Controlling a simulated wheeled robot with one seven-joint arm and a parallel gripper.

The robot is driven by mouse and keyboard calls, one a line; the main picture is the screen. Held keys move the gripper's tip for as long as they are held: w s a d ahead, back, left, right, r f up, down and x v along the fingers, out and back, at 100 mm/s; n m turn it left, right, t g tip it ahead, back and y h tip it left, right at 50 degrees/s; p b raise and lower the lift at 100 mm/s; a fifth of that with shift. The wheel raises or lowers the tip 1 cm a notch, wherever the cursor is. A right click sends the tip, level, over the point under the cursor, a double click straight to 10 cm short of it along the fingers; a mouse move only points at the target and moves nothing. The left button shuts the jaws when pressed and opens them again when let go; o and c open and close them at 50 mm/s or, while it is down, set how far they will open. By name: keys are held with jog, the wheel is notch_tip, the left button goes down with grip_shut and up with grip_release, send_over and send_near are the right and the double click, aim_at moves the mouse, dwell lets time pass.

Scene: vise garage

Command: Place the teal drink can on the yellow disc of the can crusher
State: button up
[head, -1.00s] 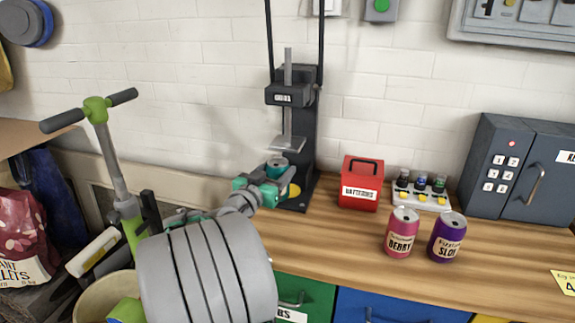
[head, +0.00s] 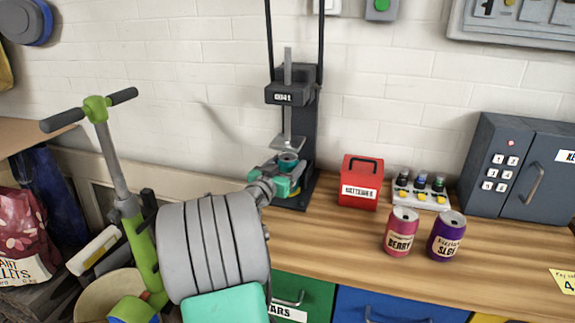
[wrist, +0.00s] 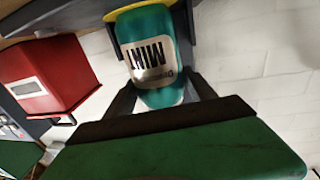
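The teal drink can (head: 288,161) is upright in my gripper (head: 283,180), under the press plate of the can crusher (head: 300,135). In the wrist view the teal can (wrist: 150,55) shows its mint label, with the dark fingers on both sides of it. The yellow disc (wrist: 122,14) of the crusher shows at the can's bottom end, mostly hidden behind it. In the head view my gripper covers most of the disc. The can's base is over the disc; I cannot tell whether they touch.
A red battery box (head: 360,183) stands right of the crusher. A berry can (head: 401,232) and a purple can (head: 446,236) stand farther right on the wooden bench (head: 330,235). The crusher's upright post is close behind the can. A green scooter (head: 115,170) stands at left.

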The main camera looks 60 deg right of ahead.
jog(key=shift+o, duration=1.2)
jog(key=shift+r, duration=0.1)
jog(key=shift+a, duration=0.25)
jog(key=a+b, duration=0.1)
jog(key=a, duration=1)
jog(key=shift+a, duration=0.3)
jog(key=shift+r, duration=0.15)
